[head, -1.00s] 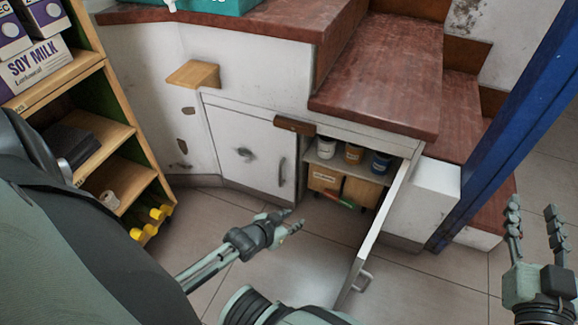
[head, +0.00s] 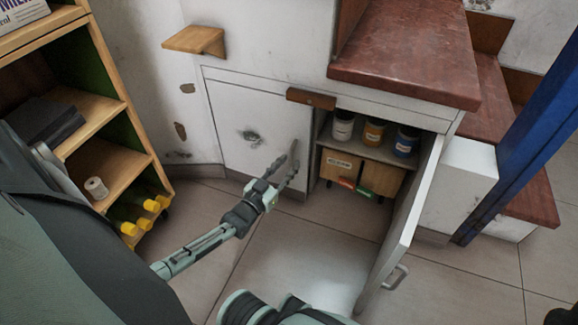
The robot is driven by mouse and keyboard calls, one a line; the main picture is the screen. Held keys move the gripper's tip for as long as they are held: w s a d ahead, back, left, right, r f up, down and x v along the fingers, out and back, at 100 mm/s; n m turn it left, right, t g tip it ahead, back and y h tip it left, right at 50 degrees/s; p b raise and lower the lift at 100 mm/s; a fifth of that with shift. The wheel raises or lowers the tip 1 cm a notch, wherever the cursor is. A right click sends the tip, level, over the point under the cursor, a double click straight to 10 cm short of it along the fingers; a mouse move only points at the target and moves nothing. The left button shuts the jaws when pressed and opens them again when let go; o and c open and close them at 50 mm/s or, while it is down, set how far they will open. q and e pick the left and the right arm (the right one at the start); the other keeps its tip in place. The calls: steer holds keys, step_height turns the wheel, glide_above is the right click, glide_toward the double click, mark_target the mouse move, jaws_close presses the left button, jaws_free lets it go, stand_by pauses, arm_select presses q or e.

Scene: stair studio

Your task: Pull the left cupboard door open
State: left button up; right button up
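The left cupboard door (head: 235,118) is white with a dark smudge and stands closed in its frame under the stairs. My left gripper (head: 290,162) is in front of the right part of this door, by its handle. Its fingers look apart, with nothing clearly held between them. The handle is overlapped by the fingers, and I cannot tell whether they touch it. Only a small dark part of my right gripper (head: 559,316) shows at the bottom right corner; its fingers cannot be made out.
The right cupboard door (head: 402,225) stands open, showing several jars (head: 373,132) on a shelf and wooden boxes (head: 380,178) below. A wooden shelf unit (head: 125,165) with yellow-capped bottles stands at left. A small wooden ledge (head: 195,40) juts from the wall. The tiled floor (head: 300,240) is clear.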

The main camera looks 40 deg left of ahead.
arm_select(q)
steer(key=shift+w, duration=0.7)
jaws_close()
